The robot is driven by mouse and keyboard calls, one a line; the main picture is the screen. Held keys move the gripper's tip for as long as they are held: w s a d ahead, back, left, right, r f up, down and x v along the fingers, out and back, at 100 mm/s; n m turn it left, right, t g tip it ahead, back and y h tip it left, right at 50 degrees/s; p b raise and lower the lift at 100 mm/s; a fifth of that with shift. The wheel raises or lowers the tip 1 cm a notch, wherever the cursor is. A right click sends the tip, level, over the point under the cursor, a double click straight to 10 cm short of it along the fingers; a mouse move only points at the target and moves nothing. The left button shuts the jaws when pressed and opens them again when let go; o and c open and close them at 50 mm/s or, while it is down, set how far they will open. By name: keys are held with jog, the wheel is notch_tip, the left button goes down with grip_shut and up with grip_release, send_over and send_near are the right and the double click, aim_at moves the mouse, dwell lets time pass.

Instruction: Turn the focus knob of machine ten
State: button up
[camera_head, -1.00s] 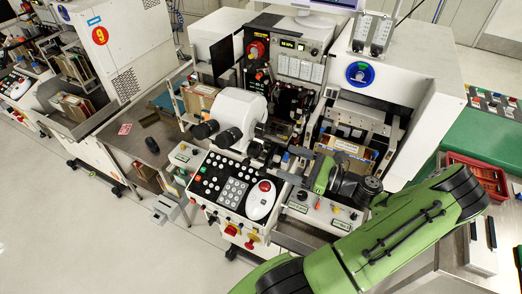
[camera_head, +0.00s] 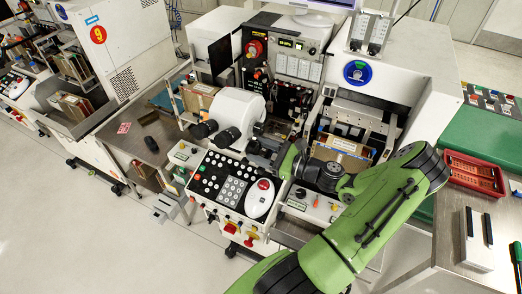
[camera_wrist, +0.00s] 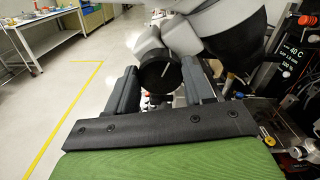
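The machine in the middle has a white microscope head (camera_head: 237,108) with black eyepieces. A round black knob (camera_wrist: 158,74) with a white line on its face sits on the microscope's side in the wrist view. My gripper (camera_wrist: 160,82) is open, with one finger on the left and one on the right of the knob. Narrow gaps seem to show between knob and fingers; contact is not clear. In the head view my gripper (camera_head: 262,150) is just right of the microscope, and the knob is hidden or too small to tell.
A control panel with keypad and white mouse-like control (camera_head: 260,198) lies below the microscope. A machine with a red 9 sign (camera_head: 98,35) stands at left. A red tray (camera_head: 474,172) is at right. A lit display (camera_wrist: 294,52) is right in the wrist view.

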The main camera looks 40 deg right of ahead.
jog(key=shift+c, duration=1.2)
jog(key=n+b, duration=0.1)
jog(key=n, duration=0.4)
jog(key=o, duration=1)
jog(key=shift+o, duration=0.2)
jog(key=shift+s, duration=0.1)
jog(key=b+v, duration=0.1)
jog(key=v, duration=1.4)
jog(key=shift+s, duration=0.35)
